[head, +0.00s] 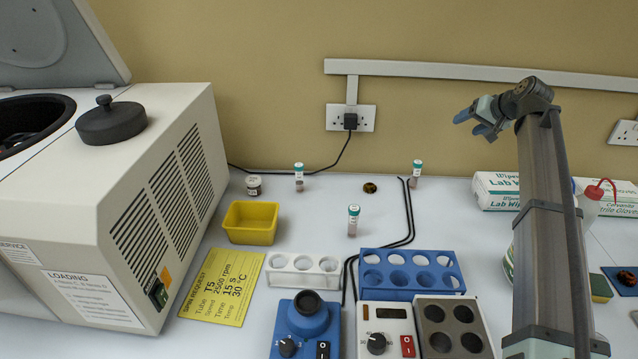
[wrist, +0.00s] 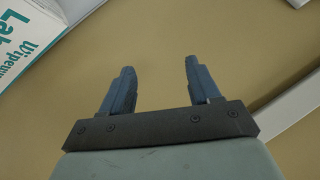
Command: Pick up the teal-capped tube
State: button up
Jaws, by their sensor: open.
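Three teal-capped tubes stand upright and apart on the white bench in the head view. One tube (head: 299,178) is at the back left, one (head: 353,221) is nearer the middle, and one (head: 416,174) is at the back right beside the black cable. Labels on them are too small to read. My gripper (head: 468,124) is raised above the bench at the right, in front of the wall, pointing left. It is open and empty. The wrist view shows its two blue fingers (wrist: 158,80) apart with only wall between them; no tube shows there.
A blue rack (head: 411,289), a white rack (head: 303,279), a vortex mixer (head: 306,325) and a heating block (head: 453,328) stand in front. A yellow bin (head: 250,223) and a large centrifuge (head: 150,200) are left. Cables cross the bench.

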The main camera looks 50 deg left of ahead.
jog(key=s+a+f+n+g+h, duration=0.2)
jog(key=s+a+n, duration=0.3)
jog(key=s+a, duration=1.1)
jog(key=n+h, duration=0.2)
jog(key=n, duration=0.4)
send_near(300, 165)
jog(key=shift+g, duration=0.4)
jog(key=x, duration=0.5)
jog(key=w+x, duration=0.1)
jog(key=x, duration=0.1)
jog(key=shift+w+f, duration=0.1)
jog(key=shift+f, duration=0.15)
jog(key=shift+s+x, duration=0.2)
jog(key=shift+x, duration=1.2)
jog(key=shift+s+x, duration=0.2)
jog(key=shift+x, duration=1.15)
jog(key=c, duration=1.1)
jog(key=shift+o, duration=0.2)
